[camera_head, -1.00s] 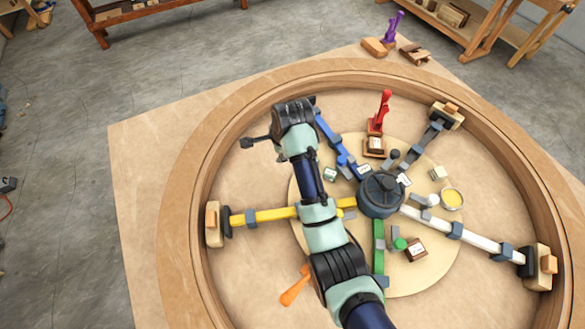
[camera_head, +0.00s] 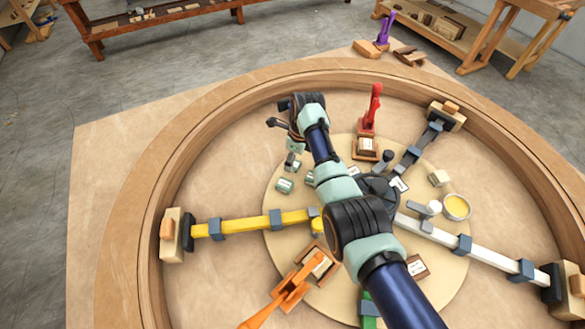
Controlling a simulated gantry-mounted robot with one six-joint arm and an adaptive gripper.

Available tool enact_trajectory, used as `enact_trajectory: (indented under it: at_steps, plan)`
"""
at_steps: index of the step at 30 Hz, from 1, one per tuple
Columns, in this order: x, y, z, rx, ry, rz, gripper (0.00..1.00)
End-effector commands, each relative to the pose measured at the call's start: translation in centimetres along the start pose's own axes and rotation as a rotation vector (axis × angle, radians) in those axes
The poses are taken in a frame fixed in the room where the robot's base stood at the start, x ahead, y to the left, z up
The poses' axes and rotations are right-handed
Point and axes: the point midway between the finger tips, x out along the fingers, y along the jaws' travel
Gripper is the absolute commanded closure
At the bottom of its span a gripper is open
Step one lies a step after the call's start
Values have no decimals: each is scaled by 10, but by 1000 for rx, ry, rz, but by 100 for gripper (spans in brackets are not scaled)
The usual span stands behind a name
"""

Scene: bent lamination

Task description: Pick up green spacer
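My gripper (camera_head: 292,157) hangs below my wrist, over the left part of the round pale board (camera_head: 279,238). Its fingers are small and partly covered, so I cannot tell if they are open or shut. I cannot tell if either is the green spacer. The green bar (camera_head: 368,309) shows only in part at the bottom, behind my arm. The area beside it is hidden by my arm.
A raised curved wooden rim (camera_head: 150,215) surrounds the work area. Bare surface lies at upper left inside the rim.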

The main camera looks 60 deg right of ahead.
Motion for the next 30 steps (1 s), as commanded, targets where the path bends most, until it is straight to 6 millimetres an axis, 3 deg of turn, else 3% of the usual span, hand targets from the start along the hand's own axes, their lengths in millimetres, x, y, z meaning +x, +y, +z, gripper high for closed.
enact_trajectory:
  at_steps: [1,3,11,21,30]
  plan:
    - [14,0,-1,0,1,1,29]
    - [20,0,-1,-1,0,0,29]
    - [21,0,0,-1,0,0,29]
    - [21,0,0,-1,0,0,84]
    - [14,0,1,-1,-1,-2,84]
